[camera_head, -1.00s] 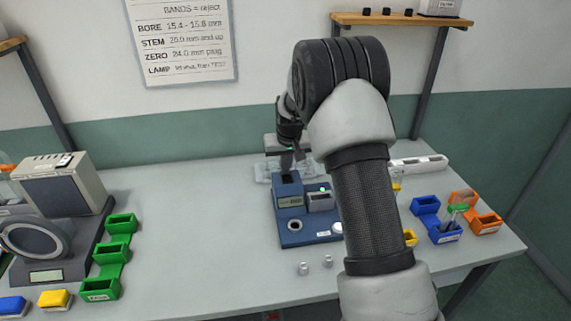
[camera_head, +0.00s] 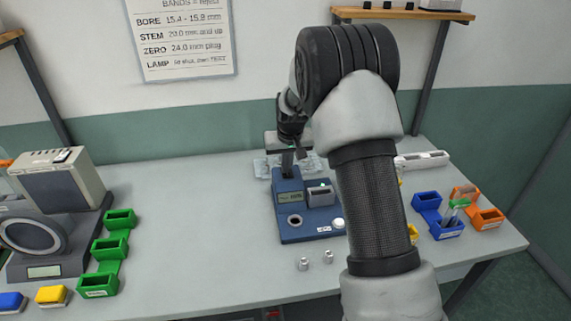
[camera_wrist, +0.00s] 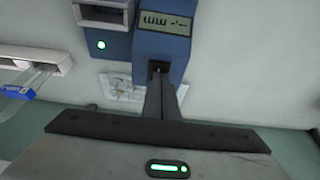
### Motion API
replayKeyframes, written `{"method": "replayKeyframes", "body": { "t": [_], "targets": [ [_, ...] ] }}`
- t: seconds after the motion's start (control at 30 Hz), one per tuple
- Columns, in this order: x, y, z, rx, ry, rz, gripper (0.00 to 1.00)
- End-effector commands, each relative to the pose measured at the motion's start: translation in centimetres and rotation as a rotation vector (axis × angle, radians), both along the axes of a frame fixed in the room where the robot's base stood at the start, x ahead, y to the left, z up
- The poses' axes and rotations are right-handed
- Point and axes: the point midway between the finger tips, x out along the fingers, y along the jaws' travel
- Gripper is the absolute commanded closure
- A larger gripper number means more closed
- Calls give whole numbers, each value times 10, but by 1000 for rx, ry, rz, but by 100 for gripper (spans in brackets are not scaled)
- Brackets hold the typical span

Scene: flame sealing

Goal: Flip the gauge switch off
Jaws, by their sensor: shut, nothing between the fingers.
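The gauge (camera_head: 292,222) is a blue bench unit with a small display, a round port and a white button, standing on the grey table. My gripper (camera_head: 288,168) is shut and empty, pointing down at the back of the gauge's tall left block. In the wrist view, the fingertips (camera_wrist: 158,75) are at a dark recess in the blue gauge housing (camera_wrist: 175,72). The display (camera_wrist: 168,27) shows characters. A green lamp (camera_wrist: 101,45) is lit beside it. I cannot make out the switch; the fingertips cover the recess. Whether they touch anything inside is unclear.
Two small metal pieces (camera_head: 328,256) stand in front of the gauge. Green bins (camera_head: 112,246) and a grey instrument (camera_head: 62,190) are at left. Blue (camera_head: 447,230) and orange bins (camera_head: 488,219) are at right. A clear plastic item (camera_wrist: 120,88) lies behind the gauge.

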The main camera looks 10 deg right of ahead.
Motion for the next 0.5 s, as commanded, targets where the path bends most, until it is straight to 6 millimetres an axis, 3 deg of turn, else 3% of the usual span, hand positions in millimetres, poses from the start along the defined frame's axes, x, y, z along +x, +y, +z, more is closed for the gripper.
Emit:
{"method": "replayKeyframes", "body": {
  "t": [0.3, 0.5],
  "targets": [
    [-4, 0, -3, 0, 13, 0, 100],
    [-4, -1, 28, 0, 6, 0, 100]
  ]
}}
